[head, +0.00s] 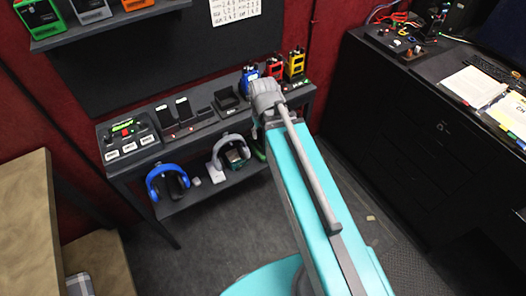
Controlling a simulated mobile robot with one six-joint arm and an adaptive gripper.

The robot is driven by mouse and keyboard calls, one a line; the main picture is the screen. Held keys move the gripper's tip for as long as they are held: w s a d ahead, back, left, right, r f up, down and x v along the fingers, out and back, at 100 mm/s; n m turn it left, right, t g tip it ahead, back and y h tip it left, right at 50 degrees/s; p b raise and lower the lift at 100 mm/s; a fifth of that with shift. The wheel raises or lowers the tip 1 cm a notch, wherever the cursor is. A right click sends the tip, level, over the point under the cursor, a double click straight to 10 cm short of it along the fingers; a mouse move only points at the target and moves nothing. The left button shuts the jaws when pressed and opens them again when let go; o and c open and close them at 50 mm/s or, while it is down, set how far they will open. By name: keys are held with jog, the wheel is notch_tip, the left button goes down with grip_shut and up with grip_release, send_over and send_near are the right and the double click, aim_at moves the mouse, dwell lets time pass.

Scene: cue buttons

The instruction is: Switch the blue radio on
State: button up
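The blue radio (249,80) stands upright on the dark shelf (196,142) against the red wall, at the left end of a row of three radios. The red radio (274,67) and the yellow radio (295,64) stand to its right. The lower part of the blue radio is partly hidden by the grey joint of my arm. Its switch is too small to make out. My turquoise arm reaches up from the bottom of the head view towards the radios. My gripper does not show in this view.
An empty dark holder (228,97), dark handsets and a button box (130,137) stand left of the radios. Blue headphones (168,182) and white headphones (228,153) sit on the lower shelf. A black desk (420,130) is at the right, with open floor before it.

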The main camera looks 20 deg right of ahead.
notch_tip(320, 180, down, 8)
jog(key=b, duration=0.7)
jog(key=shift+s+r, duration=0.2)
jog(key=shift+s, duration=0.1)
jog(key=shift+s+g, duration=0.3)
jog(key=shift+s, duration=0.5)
